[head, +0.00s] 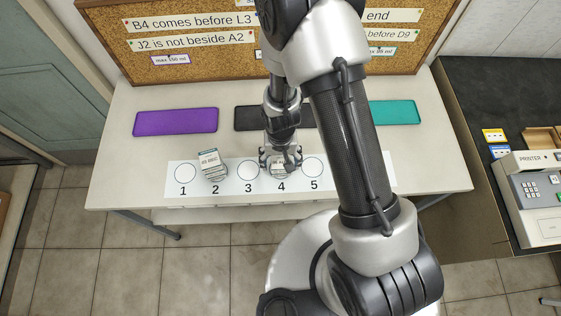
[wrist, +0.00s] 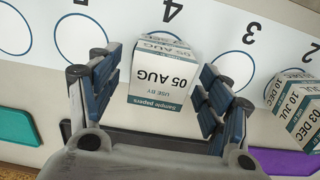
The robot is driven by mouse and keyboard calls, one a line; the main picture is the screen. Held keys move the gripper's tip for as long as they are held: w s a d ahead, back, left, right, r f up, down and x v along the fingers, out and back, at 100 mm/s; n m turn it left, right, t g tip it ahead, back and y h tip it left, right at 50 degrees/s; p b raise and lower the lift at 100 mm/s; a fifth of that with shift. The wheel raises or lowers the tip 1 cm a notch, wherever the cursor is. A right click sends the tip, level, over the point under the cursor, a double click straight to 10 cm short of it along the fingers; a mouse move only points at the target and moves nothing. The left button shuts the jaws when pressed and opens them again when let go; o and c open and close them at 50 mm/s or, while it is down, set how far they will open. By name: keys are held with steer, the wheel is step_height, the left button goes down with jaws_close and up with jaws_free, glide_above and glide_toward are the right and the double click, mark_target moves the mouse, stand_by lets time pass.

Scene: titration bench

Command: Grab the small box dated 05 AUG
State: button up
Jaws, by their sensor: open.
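The small white box dated 05 AUG (wrist: 166,80) stands on the circle marked 4 in the wrist view. Its near face reads upside down and has a teal label strip along one edge. My gripper (wrist: 165,95) is open, with one finger on each side of the box. A gap shows at the left finger; the right finger is close to the box, and I cannot tell if it touches. In the head view my gripper (head: 280,160) is over place 4 and hides most of the box (head: 279,170).
A stack of boxes (wrist: 302,112) dated 03 DEC, 10 JUL and 10 DEC stands at place 2, also in the head view (head: 211,163). Circles 3 (head: 247,170) and 5 (head: 313,168) are empty. Purple (head: 175,121), black (head: 248,118) and teal (head: 396,113) mats lie behind the white strip.

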steer(key=shift+c, duration=0.2)
steer(key=c, duration=1.1)
steer(key=shift+r, duration=0.2)
